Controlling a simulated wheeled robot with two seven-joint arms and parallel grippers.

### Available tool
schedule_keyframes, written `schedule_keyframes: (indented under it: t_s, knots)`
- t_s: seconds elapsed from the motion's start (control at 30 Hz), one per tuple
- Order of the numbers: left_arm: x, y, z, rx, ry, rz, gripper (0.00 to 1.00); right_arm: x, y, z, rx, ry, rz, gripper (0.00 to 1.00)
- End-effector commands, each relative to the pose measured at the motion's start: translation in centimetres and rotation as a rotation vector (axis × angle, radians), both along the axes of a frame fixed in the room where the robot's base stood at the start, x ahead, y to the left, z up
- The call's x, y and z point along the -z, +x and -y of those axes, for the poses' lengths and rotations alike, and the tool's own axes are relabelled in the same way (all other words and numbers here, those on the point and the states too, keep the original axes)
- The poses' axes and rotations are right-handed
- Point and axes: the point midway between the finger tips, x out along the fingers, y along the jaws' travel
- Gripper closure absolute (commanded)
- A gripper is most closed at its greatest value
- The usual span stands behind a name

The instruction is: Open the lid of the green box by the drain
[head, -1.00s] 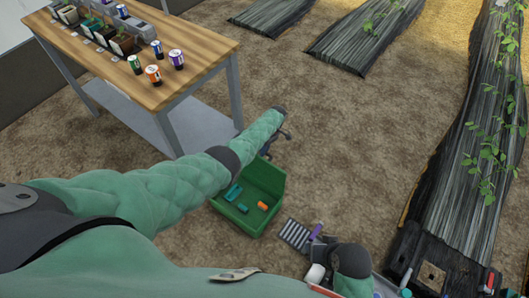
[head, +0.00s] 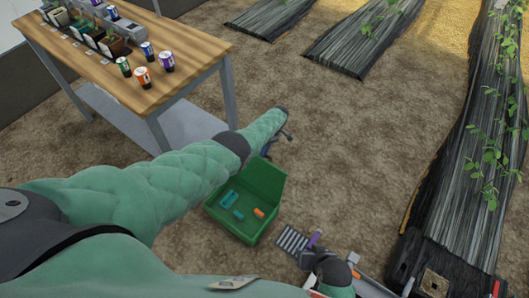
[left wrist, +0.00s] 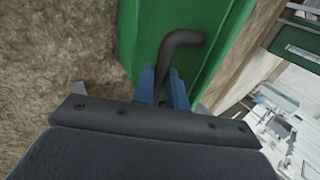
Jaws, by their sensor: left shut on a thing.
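The green box (head: 231,226) stands on the ground beside the drain grate (head: 292,240). Its lid (head: 263,182) is raised at the far side, so the inside shows, with teal, blue and orange items in it. The lid also fills much of the left wrist view (left wrist: 131,38). My left gripper (head: 283,140) is at the raised lid, partly hidden behind my arm in the head view. In the left wrist view its blue fingers (left wrist: 162,85) are shut on a dark bent handle (left wrist: 178,45). My right gripper (head: 318,256) is low in the head view, its fingers unclear.
A wooden table (head: 190,50) with several cans and planters stands at the upper left. A purple item (head: 314,238) is beside the grate. Dark covered plant beds (head: 460,170) run along the right. Bare ground lies between box and beds.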

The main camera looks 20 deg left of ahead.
Motion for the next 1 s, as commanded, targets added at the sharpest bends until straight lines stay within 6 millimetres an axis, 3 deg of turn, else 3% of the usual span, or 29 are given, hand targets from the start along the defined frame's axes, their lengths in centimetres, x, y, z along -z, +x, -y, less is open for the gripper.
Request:
schedule_keyframes:
  t_s: [0.1,0.13,0.23,0.73,1.0]
  knots:
    - [0.7,-0.7,0.3,0.000,-0.004,-0.009,1.00,0.1,0.0,0.0,0.000,0.000,-0.001,0.64]
    - [0.7,-0.7,0.4,0.000,-0.004,-0.009,0.82,0.1,0.0,0.0,0.000,0.000,-0.001,0.64]
    - [0.6,-0.6,0.3,0.000,-0.003,-0.008,0.64,0.1,-0.1,0.0,-0.001,0.000,-0.002,0.64]
    - [-0.1,0.0,0.1,0.000,-0.001,0.000,0.64,0.0,-0.1,0.0,0.000,-0.001,-0.002,0.64]
    - [-2.2,1.4,0.7,0.000,-0.002,0.000,0.64,-0.4,-0.1,0.0,-0.002,-0.002,-0.007,0.64]
